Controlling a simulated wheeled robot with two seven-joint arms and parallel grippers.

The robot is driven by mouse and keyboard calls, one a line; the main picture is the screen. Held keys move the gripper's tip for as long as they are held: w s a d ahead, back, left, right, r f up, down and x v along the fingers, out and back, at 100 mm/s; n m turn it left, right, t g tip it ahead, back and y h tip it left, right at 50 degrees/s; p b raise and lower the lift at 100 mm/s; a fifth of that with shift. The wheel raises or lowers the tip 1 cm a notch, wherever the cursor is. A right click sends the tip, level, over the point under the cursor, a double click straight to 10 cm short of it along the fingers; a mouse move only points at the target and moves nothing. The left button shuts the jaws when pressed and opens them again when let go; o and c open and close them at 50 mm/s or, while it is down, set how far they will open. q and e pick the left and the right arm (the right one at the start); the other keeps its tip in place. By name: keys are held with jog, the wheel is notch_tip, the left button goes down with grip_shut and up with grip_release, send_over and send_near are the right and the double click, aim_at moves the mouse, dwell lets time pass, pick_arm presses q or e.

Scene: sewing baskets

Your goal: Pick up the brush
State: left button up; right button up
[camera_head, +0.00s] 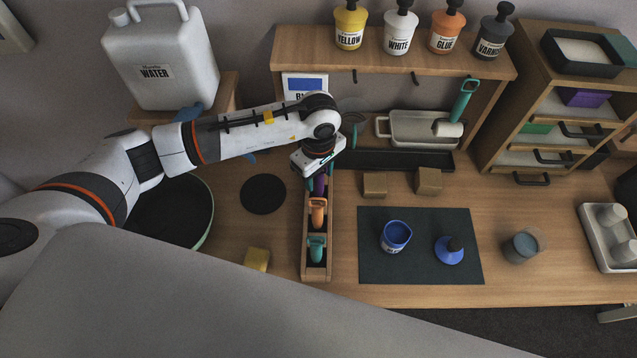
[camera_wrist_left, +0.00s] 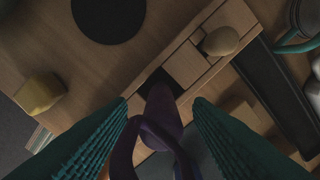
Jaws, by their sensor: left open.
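A narrow wooden rack (camera_head: 304,262) on the table holds upright tools with loop-like handles: an orange one (camera_head: 318,212), a teal one (camera_head: 316,247) and a purple one (camera_head: 319,185), which may be the brush. My left gripper (camera_head: 318,176) is over the rack's far part, pointing down and partly hiding the purple tool. In the left wrist view, its teal ribbed fingers (camera_wrist_left: 160,103) are apart on either side of the purple tool (camera_wrist_left: 160,108), which stands in its slot. I see no clear contact. My right gripper is not in view.
A dark mat (camera_head: 370,262) right of the rack bears a blue cup (camera_head: 396,236) and a blue-based stamp-like thing (camera_head: 449,250). Wooden blocks (camera_head: 375,185) stand behind the mat. A yellow block (camera_head: 257,259) and round dark pad (camera_head: 263,194) lie left of the rack.

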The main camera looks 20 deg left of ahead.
pick_arm(q)
jog(key=shift+f, duration=0.25)
grip_shut()
